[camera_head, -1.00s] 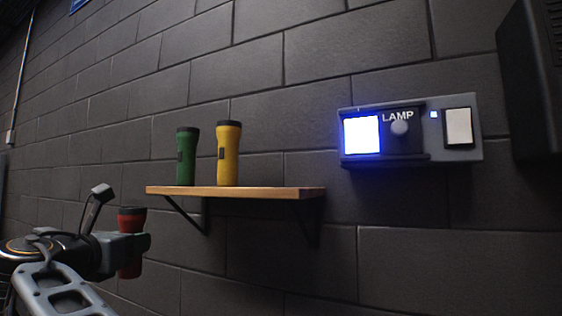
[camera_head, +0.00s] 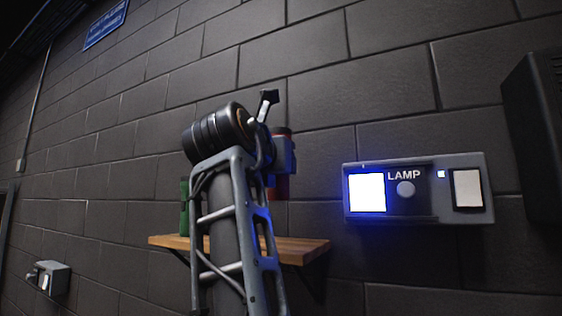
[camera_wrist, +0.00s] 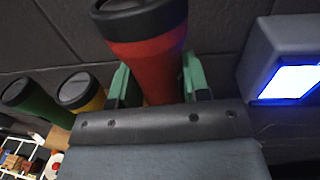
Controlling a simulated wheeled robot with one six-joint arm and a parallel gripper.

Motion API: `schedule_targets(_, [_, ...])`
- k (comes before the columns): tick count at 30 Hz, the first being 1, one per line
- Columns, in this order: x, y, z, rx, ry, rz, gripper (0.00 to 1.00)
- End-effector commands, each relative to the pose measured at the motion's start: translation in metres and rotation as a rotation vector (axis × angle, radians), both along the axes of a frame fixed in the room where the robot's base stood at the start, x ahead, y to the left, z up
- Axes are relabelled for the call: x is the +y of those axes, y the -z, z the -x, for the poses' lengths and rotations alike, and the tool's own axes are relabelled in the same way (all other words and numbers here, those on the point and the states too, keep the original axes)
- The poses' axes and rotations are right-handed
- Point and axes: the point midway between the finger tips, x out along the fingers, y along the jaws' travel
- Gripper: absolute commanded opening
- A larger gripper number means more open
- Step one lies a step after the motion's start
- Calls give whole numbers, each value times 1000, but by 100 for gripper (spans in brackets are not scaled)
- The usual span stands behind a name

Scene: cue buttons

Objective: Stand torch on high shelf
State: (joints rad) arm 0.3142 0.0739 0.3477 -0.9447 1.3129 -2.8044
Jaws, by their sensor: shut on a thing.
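My gripper (camera_head: 284,156) is shut on a red torch (camera_head: 282,187) with a black cap, held upright. In the head view its base appears above the right half of the wooden shelf (camera_head: 300,250), with a gap to the shelf top. In the wrist view the red torch (camera_wrist: 157,65) is between the green fingers (camera_wrist: 150,80). A green torch (camera_head: 184,208) stands at the shelf's left, partly behind my arm. The wrist view shows the green torch (camera_wrist: 32,108) and a yellow torch (camera_wrist: 82,93); my arm hides the yellow one in the head view.
A grey lamp panel (camera_head: 408,188) with a lit blue-white square and a round knob is on the wall right of the shelf. A dark box (camera_head: 535,140) hangs farther right. A small grey wall box (camera_head: 50,278) is at lower left. The shelf's right part looks bare.

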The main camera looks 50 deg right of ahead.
Motion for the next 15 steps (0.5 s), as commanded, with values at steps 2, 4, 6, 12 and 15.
schedule_targets(2, [-5,-2,7,-2,23,0,8])
schedule_targets(4, [-7,-2,9,-1,31,1,8])
schedule_targets(6, [-8,-1,10,0,36,0,8])
schedule_targets(12, [-8,6,11,0,38,-1,8])
schedule_targets(15, [-8,13,11,1,37,-1,8])
